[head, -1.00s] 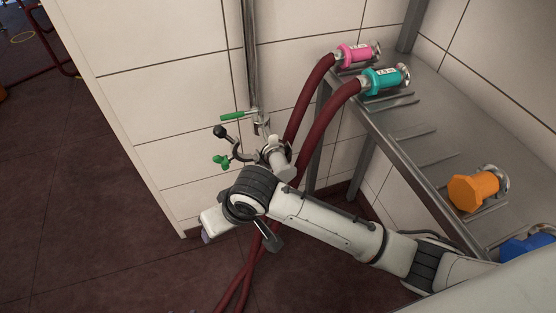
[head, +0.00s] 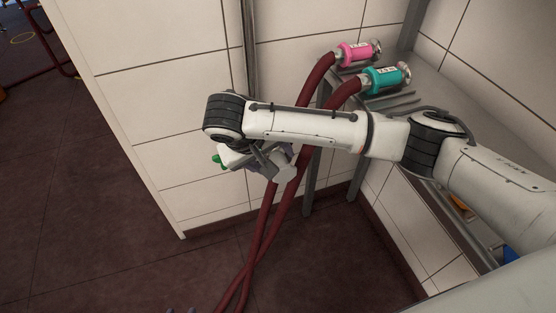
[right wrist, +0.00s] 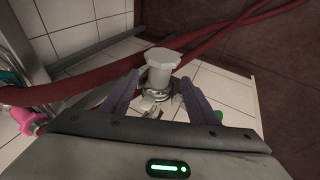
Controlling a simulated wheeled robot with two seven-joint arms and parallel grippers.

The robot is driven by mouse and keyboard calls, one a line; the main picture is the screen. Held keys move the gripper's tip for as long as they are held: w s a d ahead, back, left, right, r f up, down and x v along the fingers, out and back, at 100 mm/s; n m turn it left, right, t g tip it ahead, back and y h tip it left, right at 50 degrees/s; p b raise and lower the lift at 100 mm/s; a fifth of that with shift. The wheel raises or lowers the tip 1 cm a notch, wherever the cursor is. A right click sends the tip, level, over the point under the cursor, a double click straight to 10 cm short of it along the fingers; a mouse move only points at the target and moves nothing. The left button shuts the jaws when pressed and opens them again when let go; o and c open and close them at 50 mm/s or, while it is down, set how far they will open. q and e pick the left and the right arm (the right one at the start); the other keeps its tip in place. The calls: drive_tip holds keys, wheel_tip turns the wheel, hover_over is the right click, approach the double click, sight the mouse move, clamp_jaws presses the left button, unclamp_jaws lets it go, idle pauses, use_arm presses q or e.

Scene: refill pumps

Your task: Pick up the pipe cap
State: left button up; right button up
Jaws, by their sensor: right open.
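The pipe cap (head: 285,173) is a pale, hexagonal piece at the end of the pipe in front of the tiled wall. In the right wrist view the cap (right wrist: 164,63) stands ahead, with a shiny clamp ring (right wrist: 160,85) at its base. My right gripper (head: 266,158) is at the cap, partly hidden by its own wrist. In the right wrist view its two fingers (right wrist: 160,79) are apart, one on each side of the cap and clamp. Whether they touch is not clear. Two small purplish tips (head: 181,310) at the head view's bottom edge look like my left gripper.
Dark red hoses (head: 264,230) hang close behind the cap. A metal shelf (head: 402,101) at the right carries pink (head: 354,54) and teal (head: 384,79) couplings. A green handle (head: 217,160) shows beside my gripper.

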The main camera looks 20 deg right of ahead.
sight(278, 161)
drive_tip(key=x, duration=0.5)
drive_tip(key=shift+w+b, duration=0.3)
drive_tip(key=shift+c, duration=0.4)
drive_tip(key=c, duration=1.1)
drive_tip(key=shift+r, duration=0.1)
drive_tip(key=shift+c, duration=0.6)
drive_tip(key=shift+r, duration=0.15)
